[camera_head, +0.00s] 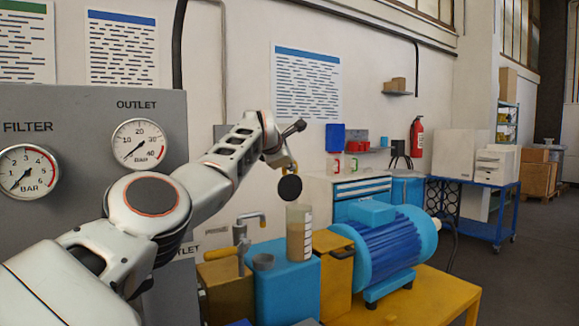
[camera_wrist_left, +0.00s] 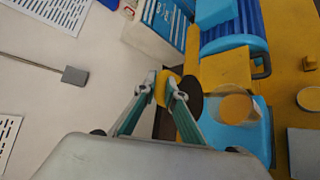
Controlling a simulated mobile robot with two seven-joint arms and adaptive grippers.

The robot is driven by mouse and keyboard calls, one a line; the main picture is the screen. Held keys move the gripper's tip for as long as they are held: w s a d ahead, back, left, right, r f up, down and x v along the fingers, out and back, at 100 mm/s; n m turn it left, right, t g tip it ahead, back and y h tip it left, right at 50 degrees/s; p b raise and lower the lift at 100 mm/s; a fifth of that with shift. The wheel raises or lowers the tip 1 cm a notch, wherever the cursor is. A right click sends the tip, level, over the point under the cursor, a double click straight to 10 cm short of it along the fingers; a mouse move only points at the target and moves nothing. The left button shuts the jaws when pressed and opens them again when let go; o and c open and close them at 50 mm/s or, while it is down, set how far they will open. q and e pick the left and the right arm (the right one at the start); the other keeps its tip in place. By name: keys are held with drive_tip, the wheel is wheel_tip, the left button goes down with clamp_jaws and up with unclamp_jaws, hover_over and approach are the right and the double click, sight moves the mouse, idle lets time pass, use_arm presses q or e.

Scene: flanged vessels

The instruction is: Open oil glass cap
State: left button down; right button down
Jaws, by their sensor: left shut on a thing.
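The oil glass (camera_head: 299,238) is a clear cylinder with white marks and brownish oil, standing upright on a blue block. Its top looks uncovered, and its round mouth shows in the left wrist view (camera_wrist_left: 236,105). The cap is a dark round disc (camera_head: 290,188) with a yellow grip; it hangs above the glass, slightly to its left, tilted and apart from it. My left gripper (camera_head: 286,161) is shut on the cap's yellow grip. In the left wrist view both fingers (camera_wrist_left: 167,90) pinch the yellow grip, with the dark disc (camera_wrist_left: 190,95) just beyond.
A blue motor (camera_head: 385,245) stands right of the glass on a yellow table (camera_head: 440,297). A grey gauge panel (camera_head: 85,120) stands at far left, and a blue cabinet (camera_head: 360,188) behind.

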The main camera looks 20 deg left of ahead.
use_arm(q)
drive_tip(key=shift+a+r, duration=0.25)
drive_tip(key=shift+r, duration=0.25)
drive_tip(key=shift+w+f+p, duration=0.15)
drive_tip(key=shift+f+p, duration=0.05)
drive_tip(key=shift+p, duration=0.15)
use_arm(e)
drive_tip(key=shift+w+a+r, duration=0.2)
drive_tip(key=shift+w, duration=0.15)
use_arm(q)
drive_tip(key=shift+a, duration=0.1)
use_arm(e)
drive_tip(key=shift+s+f, duration=0.1)
drive_tip(key=shift+f, duration=0.05)
use_arm(q)
drive_tip(key=c, duration=2.1)
unclamp_jaws()
drive_tip(key=shift+f, duration=0.1)
use_arm(e)
drive_tip(key=shift+s, duration=0.1)
use_arm(q)
drive_tip(key=shift+f, duration=0.1)
use_arm(e)
drive_tip(key=shift+s+a+f, duration=0.1)
